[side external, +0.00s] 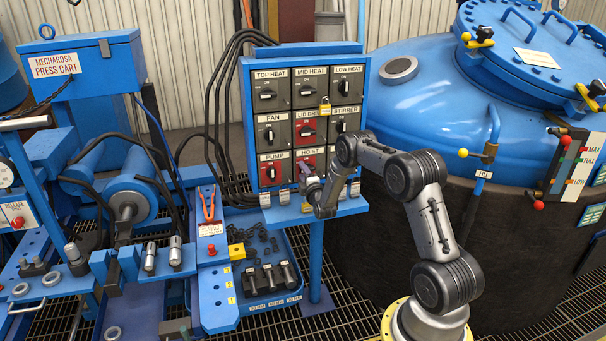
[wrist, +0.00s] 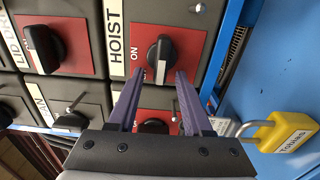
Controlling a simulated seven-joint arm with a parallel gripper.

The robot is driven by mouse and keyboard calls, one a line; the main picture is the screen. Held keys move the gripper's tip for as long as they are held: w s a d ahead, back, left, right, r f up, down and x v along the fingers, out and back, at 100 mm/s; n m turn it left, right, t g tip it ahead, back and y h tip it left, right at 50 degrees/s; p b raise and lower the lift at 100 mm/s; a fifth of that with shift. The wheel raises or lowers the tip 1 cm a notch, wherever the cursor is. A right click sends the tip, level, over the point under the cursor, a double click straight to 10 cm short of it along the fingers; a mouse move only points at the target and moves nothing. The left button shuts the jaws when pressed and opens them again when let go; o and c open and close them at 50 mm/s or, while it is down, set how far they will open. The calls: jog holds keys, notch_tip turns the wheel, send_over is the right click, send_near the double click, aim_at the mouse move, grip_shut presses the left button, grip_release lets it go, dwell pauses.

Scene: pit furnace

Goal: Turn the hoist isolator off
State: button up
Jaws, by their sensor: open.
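The hoist isolator is a black rotary knob (wrist: 158,55) on a red plate in the wrist view, with "HOIST" beside it. "ON" is printed left of the knob, whose grip lies along the picture's vertical with a white mark near its lower end. My gripper (wrist: 161,75) is open and empty, its purple fingers pointing at the knob's lower end, one to each side. I cannot tell whether they touch it. In the side view my gripper (side external: 309,184) is at the panel's bottom row, and my arm largely hides the hoist knob.
Similar switches surround it on the panel (side external: 362,105), including pump (side external: 270,171) and lid drive (side external: 306,128). The blue furnace vessel (side external: 435,85) stands to the right.

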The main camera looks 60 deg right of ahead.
jog(key=v, duration=1.4)
jog(key=shift+w, duration=0.1)
